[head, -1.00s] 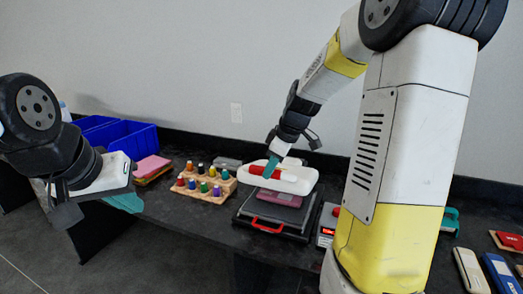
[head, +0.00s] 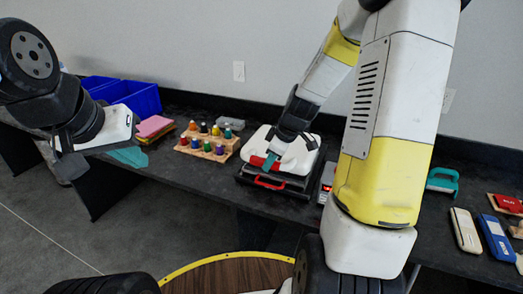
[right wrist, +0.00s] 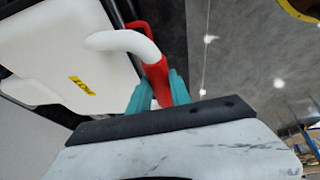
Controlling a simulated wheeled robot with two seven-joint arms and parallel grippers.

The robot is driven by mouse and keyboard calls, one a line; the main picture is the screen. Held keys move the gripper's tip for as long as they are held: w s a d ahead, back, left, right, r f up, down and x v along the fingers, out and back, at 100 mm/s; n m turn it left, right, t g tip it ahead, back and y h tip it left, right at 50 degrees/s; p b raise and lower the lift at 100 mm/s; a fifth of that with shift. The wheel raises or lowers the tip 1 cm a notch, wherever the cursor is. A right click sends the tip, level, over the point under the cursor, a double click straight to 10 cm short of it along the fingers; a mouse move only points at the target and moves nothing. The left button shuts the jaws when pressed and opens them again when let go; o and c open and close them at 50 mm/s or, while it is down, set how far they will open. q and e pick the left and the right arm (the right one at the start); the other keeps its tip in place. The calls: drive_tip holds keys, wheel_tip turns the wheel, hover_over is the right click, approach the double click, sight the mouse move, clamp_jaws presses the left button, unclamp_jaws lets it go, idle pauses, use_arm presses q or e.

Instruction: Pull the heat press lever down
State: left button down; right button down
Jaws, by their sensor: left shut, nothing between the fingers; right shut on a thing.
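The heat press (head: 315,160) stands on the black bench. Its white upper plate is low over the black base, with no clear gap showing between them. My right gripper (head: 271,160) is shut on the red grip of the lever (head: 257,161) at the front of the press. In the right wrist view the teal fingers (right wrist: 158,92) close around the red lever grip (right wrist: 157,75), beside the white plate with a yellow HOT label (right wrist: 82,86). My left gripper (head: 130,157) is shut and empty, left of the press and away from it.
A wooden rack of colored bottles (head: 207,143) stands left of the press. Blue bins (head: 130,97) and colored sheets (head: 154,127) are further left. A small device with a red display (head: 325,188) sits close to the press's right side. Staplers (head: 496,238) lie far right.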

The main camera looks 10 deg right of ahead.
drive_tip(key=shift+s+a+f, duration=0.3)
drive_tip(key=shift+s+f, duration=0.1)
drive_tip(key=shift+s, duration=0.15)
drive_tip(key=c, duration=1.2)
unclamp_jaws()
drive_tip(key=shift+w+r, duration=0.1)
drive_tip(key=shift+w, duration=0.05)
drive_tip(key=shift+d, duration=0.1)
drive_tip(key=shift+r, duration=0.2)
drive_tip(key=v, duration=0.7)
drive_tip(key=shift+d+r, duration=0.1)
drive_tip(key=shift+r, duration=0.1)
drive_tip(key=shift+r, duration=0.1)
drive_tip(key=s+a+r+m, duration=0.1)
drive_tip(key=s+r+m, duration=0.2)
drive_tip(key=s, duration=0.3)
drive_tip(key=s+a+r+m+t, duration=0.1)
drive_tip(key=s+r+m, duration=0.3)
drive_tip(key=s+r, duration=0.1)
drive_tip(key=s+a+r+m+t, duration=0.1)
drive_tip(key=s+r+m, duration=0.2)
drive_tip(key=s+r, duration=0.2)
drive_tip(key=shift+s+a+r+m+h, duration=0.1)
drive_tip(key=shift+s+m+h, duration=0.1)
drive_tip(key=shift+s, duration=0.25)
drive_tip(key=shift+s+a+r+m+h, duration=0.1)
drive_tip(key=shift+s+a+m+h, duration=0.1)
drive_tip(key=shift+s, duration=0.2)
